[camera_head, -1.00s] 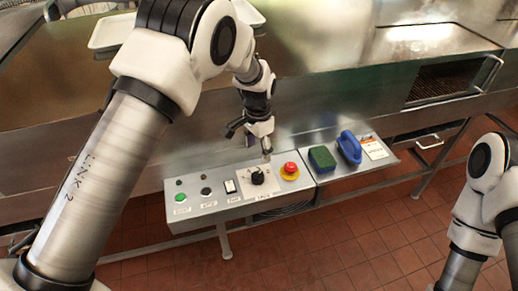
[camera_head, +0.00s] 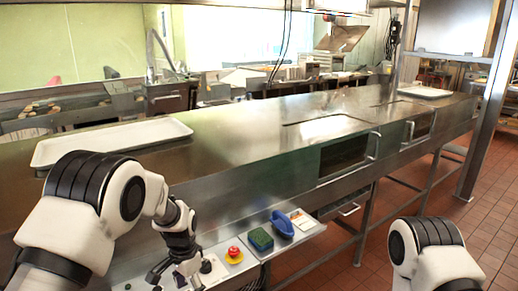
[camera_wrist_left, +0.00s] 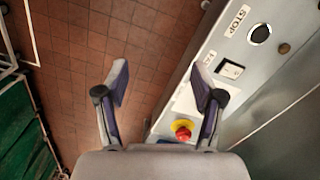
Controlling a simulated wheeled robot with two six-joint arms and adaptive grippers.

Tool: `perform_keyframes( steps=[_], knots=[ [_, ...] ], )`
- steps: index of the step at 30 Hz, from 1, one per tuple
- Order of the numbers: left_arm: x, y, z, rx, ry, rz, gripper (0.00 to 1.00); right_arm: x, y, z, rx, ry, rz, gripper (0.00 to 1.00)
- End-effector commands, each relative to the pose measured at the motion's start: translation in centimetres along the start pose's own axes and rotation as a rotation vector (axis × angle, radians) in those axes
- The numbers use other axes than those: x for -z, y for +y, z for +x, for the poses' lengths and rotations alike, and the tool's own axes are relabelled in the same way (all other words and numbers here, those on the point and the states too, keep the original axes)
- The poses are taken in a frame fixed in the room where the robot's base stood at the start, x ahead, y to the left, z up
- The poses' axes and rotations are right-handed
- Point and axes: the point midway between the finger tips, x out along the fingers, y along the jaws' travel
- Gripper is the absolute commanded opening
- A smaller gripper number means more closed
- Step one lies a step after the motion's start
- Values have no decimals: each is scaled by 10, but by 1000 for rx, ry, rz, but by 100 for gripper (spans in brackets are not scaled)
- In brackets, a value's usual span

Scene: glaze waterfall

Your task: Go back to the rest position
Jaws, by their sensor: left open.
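My left gripper (camera_wrist_left: 160,88) is open and empty in the left wrist view, above the edge of the control panel (camera_wrist_left: 215,75) and the tiled floor. In the head view the left gripper (camera_head: 176,280) shows low at the panel's left part, its tips partly cut off by the frame's lower edge. The red stop button (camera_head: 234,252) on its yellow ring stands to its right, and it also shows in the left wrist view (camera_wrist_left: 183,130) near the right finger. My right arm shows at lower right in the head view; its gripper is out of the frame.
A white tray (camera_head: 110,141) lies on the steel counter (camera_head: 250,130). Open tiled floor (camera_head: 400,190) lies to the right.

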Motion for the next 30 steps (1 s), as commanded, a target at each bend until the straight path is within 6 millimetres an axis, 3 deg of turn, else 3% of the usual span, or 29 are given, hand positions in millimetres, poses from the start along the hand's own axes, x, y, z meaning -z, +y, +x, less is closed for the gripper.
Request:
perform_keyframes(
  steps=[8,14,17,21,24,26,30],
  knots=[
    [-58,22,66,-110,-133,-34,68,0,0,0,0,1,0,68],
    [-128,52,126,-176,-232,-86,68,0,0,0,0,0,0,68],
    [-183,78,163,-197,-283,-146,68,0,0,0,0,0,0,68],
    [-288,136,204,-176,-314,-314,68,0,0,0,0,0,0,68],
    [-331,163,202,-110,-233,-462,68,0,0,0,0,0,0,68],
    [-334,166,194,-66,-152,-535,68,0,0,0,0,0,0,68],
    [-312,150,189,7,28,-653,68,0,0,0,0,0,0,68]
  ],
)
